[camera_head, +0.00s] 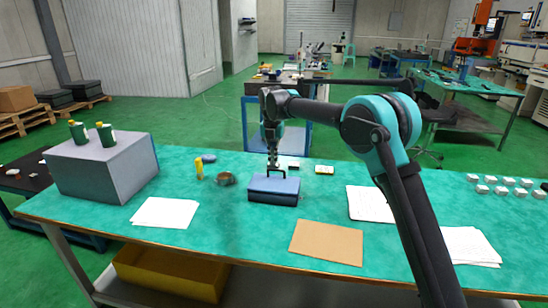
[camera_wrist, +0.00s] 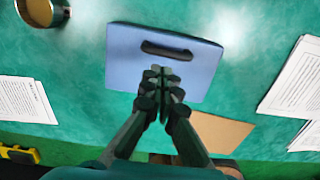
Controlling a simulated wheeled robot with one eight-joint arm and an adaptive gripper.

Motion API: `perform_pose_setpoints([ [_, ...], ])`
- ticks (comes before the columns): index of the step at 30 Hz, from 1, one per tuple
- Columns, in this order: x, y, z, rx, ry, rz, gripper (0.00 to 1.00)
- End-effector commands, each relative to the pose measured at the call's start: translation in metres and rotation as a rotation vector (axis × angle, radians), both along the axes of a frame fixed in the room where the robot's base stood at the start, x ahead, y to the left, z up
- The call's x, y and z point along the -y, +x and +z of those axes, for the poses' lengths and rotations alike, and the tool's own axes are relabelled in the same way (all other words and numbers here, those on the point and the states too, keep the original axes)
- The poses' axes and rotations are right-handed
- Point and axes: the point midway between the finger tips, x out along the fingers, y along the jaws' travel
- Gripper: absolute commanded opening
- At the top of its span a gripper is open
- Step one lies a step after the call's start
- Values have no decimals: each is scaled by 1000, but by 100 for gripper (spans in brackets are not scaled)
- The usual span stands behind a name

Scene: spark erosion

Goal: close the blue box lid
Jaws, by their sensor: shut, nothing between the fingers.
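The blue box (camera_head: 273,190) stands on the green worktable, near its middle. Its lid (camera_wrist: 125,70) fills the upper middle of the wrist view, with a dark handle (camera_wrist: 167,52) on it. In the head view the lid looks flat on the box, and I see no clear gap; the picture is too small to be sure it is fully down. My gripper (camera_head: 272,165) points down just above the box, at the handle. In the wrist view its shut fingers (camera_wrist: 160,72) overlap the lid just beside the handle. I cannot tell whether they touch it.
On the worktable (camera_head: 110,232) are a grey case (camera_head: 105,172), a yellow bottle (camera_head: 199,169), a round tin (camera_head: 225,179), white papers (camera_head: 165,213) and a brown sheet (camera_head: 327,242). Small white pieces (camera_head: 500,187) lie at the right.

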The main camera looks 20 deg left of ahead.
Motion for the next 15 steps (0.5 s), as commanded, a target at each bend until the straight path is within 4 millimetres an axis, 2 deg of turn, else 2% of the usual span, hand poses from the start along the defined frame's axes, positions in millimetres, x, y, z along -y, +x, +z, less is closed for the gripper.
perform_pose_setpoints([
  [15, -8, 25, -27, 3, 1, 1, 0],
])
